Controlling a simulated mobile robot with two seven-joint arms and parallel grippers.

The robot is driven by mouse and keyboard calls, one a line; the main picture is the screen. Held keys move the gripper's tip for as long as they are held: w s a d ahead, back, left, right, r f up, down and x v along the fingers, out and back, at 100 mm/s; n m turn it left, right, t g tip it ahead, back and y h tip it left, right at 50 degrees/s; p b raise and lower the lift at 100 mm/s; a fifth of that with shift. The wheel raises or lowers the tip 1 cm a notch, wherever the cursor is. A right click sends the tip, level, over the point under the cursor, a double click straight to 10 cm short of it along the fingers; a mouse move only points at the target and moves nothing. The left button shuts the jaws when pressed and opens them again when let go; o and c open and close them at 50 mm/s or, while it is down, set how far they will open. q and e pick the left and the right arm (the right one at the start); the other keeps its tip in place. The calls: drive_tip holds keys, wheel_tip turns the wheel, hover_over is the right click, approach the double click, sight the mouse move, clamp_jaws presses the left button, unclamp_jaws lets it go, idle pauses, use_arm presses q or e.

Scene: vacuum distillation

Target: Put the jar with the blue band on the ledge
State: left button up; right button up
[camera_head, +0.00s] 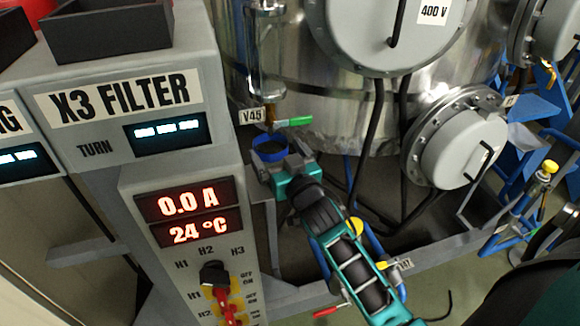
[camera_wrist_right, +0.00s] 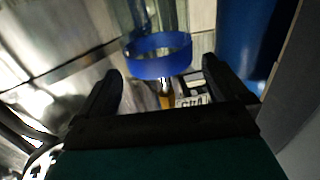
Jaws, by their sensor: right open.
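The jar's blue band (camera_head: 270,148) shows below the V45 valve, close to the right side of the control cabinet. The clear glass of the jar is hard to make out. My right gripper (camera_head: 281,160) is open, with its fingers beside the band. In the right wrist view the blue band (camera_wrist_right: 158,66) appears as a ring just beyond and between the two spread fingers (camera_wrist_right: 162,84); I cannot tell whether they touch it. I cannot tell for sure which surface is the ledge. My left gripper is not in view.
A green-handled valve (camera_head: 293,121) and a glass tube (camera_head: 266,50) are just above the band. The grey cabinet (camera_head: 190,180) with red displays stands close on the left. A large steel vessel (camera_head: 340,100) and black cables (camera_head: 368,140) are behind my right arm.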

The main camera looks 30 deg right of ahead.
drive_tip(key=s, duration=0.7)
drive_tip(key=shift+a+p, duration=0.4)
drive_tip(key=shift+p, duration=0.05)
drive_tip(key=shift+s, duration=0.15)
